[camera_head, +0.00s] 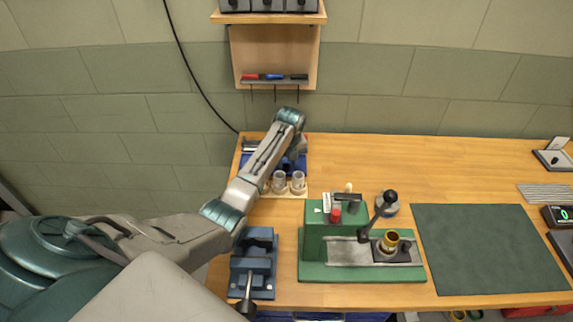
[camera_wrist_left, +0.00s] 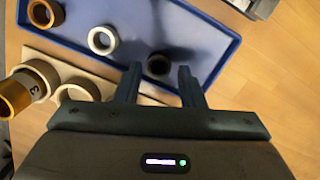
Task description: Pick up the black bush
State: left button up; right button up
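The black bush (camera_wrist_left: 158,66) is a small dark ring lying in the blue tray (camera_wrist_left: 205,25), seen in the left wrist view. My left gripper (camera_wrist_left: 158,74) is open, with its two dark fingers one on each side of the bush in that view. I cannot tell how high the fingertips are above it. A white ring (camera_wrist_left: 102,40) and a brown ring (camera_wrist_left: 45,13) lie in the same tray, to the left. In the head view my left arm reaches over the blue tray (camera_head: 247,161) and hides the bush. My right gripper is not in view.
A blue vise (camera_head: 254,262), a green press fixture (camera_head: 313,243) and a dark green mat (camera_head: 490,245) are on the wooden bench. A wall shelf (camera_head: 276,57) hangs behind.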

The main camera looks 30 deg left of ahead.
pick_arm(q)
jog(key=shift+a+f, duration=0.1)
jog(key=shift+f, duration=0.75)
jog(key=shift+c, duration=0.3)
jog(key=c, duration=0.7)
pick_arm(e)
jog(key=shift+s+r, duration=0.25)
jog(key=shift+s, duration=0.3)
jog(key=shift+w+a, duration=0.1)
